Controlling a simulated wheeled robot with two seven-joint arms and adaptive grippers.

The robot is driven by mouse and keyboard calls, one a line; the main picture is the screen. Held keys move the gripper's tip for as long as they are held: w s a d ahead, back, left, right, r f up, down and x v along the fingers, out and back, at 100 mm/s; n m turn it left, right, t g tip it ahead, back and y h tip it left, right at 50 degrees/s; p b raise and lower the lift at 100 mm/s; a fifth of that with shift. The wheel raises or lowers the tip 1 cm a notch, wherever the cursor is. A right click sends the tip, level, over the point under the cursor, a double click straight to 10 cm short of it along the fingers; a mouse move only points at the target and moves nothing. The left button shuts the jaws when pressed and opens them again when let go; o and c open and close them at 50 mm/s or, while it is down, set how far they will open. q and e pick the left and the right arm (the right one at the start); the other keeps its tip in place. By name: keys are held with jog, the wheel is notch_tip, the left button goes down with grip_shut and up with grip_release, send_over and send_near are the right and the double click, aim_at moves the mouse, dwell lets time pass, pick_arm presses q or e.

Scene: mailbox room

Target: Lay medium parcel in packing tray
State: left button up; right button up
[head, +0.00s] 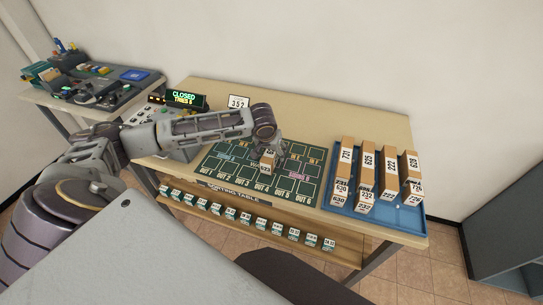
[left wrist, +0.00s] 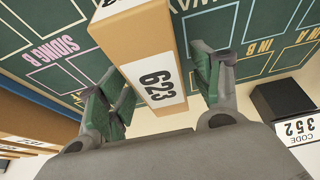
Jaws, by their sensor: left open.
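A brown cardboard parcel (head: 267,168) with a white label stands on the green sorting mat (head: 225,150), under my left gripper (head: 270,148). In the left wrist view the parcel (left wrist: 145,50) reads 623 and lies between the two spread green fingertips of my left gripper (left wrist: 160,88). The gripper is open, with a gap at the right finger; I cannot tell whether the left finger touches. A blue tray (head: 380,214) at the right end of the table holds several numbered parcels. My right gripper is not in view.
A code card reading 352 (head: 238,102) stands at the table's back. A sign reading CLOSED (head: 186,99) is to its left. A shelf with several small labelled blocks (head: 247,217) runs below the table front. A cluttered side table (head: 90,85) is far left.

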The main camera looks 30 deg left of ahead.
pick_arm(q)
jog(key=shift+f, duration=0.1)
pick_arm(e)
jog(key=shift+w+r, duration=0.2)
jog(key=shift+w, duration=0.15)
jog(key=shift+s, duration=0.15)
